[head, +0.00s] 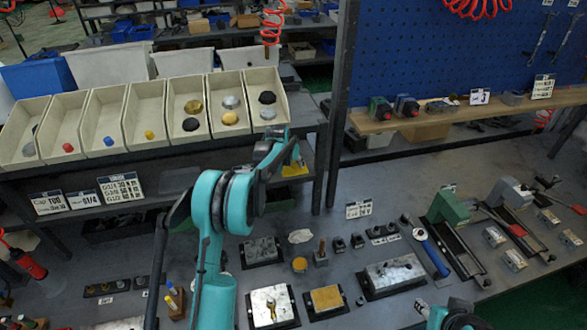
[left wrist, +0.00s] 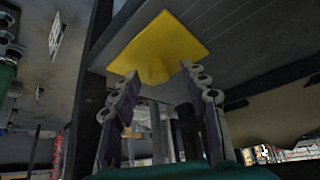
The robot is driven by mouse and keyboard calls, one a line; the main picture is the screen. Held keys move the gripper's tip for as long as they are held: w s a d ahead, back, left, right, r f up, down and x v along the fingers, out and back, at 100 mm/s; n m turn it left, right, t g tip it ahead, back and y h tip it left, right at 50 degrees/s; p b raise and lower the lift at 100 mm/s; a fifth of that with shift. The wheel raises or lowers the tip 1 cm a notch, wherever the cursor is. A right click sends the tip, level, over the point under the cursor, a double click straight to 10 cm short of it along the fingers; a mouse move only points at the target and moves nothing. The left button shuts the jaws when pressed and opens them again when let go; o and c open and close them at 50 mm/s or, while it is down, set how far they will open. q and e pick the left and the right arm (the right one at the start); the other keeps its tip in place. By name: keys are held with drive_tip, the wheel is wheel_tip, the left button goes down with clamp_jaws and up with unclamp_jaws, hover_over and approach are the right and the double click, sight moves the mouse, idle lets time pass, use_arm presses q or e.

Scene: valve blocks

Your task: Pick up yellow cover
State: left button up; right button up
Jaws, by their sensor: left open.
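The yellow cover (left wrist: 160,42) is a flat square plate with a knob, lying on a grey surface in the left wrist view. In the head view a small yellow patch (head: 297,169) shows beneath my left gripper, on the lower level of the bin rack; most of it is hidden. My left gripper (head: 286,150) is at the rack's right end. In the left wrist view its fingers (left wrist: 160,74) are open, one on each side of the knob, with nothing between them gripped. A teal and black part of my right arm (head: 452,317) shows at the bottom edge; its fingers are not clear.
Slanted cream bins (head: 105,122) with small caps line the rack above. A dark rack post (head: 342,110) stands just right of my left gripper. The workbench (head: 330,210) holds metal blocks, a yellow-topped block (head: 326,298) and a green vice (head: 449,208).

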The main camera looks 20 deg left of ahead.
use_arm(q)
clamp_jaws()
drive_tip(key=shift+s+r, duration=0.1)
